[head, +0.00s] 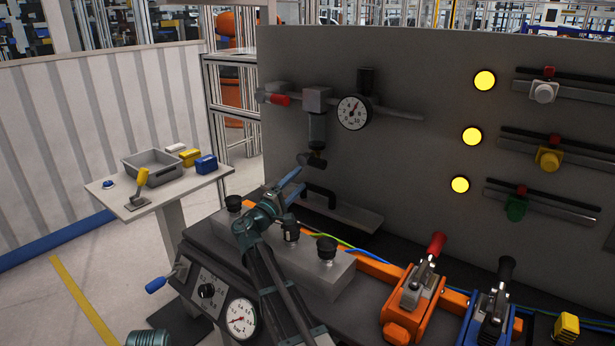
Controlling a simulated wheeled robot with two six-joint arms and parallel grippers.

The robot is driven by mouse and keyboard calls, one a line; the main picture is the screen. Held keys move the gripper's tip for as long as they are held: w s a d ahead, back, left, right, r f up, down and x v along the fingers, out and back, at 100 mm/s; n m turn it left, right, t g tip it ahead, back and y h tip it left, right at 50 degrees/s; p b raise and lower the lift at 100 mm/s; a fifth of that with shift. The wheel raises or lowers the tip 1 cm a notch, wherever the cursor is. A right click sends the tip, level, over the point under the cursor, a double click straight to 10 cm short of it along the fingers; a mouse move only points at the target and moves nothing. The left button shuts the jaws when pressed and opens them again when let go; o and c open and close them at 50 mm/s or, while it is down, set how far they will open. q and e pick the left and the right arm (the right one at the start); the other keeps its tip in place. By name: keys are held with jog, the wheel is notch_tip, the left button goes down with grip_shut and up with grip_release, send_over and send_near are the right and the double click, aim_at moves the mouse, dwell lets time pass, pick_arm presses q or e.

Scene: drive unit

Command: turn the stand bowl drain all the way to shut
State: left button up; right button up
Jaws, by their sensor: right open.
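The stand bowl (316,128) hangs under the grey regulator block on the pipe, on the upright grey panel. Its drain (312,160) is a dark knob at the bottom of the bowl, turned a little to the left in the head view. My right gripper (296,183) is open and empty, with its blue fingers just below and left of the drain. It appears apart from the drain, though the depth between them is hard to judge.
A pressure gauge (354,112) and a red-handled valve (279,99) sit on the same pipe. A grey block with black knobs (327,248) and a black handle (319,194) lie below. Toggle clamps (413,293) stand at right. A side table (123,190) stands left.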

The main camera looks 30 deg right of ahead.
jog(key=v, duration=0.3)
jog(key=shift+s+a+b, duration=0.15)
jog(key=shift+a+b, duration=0.15)
jog(key=shift+a+f, duration=0.1)
dwell(0.3)
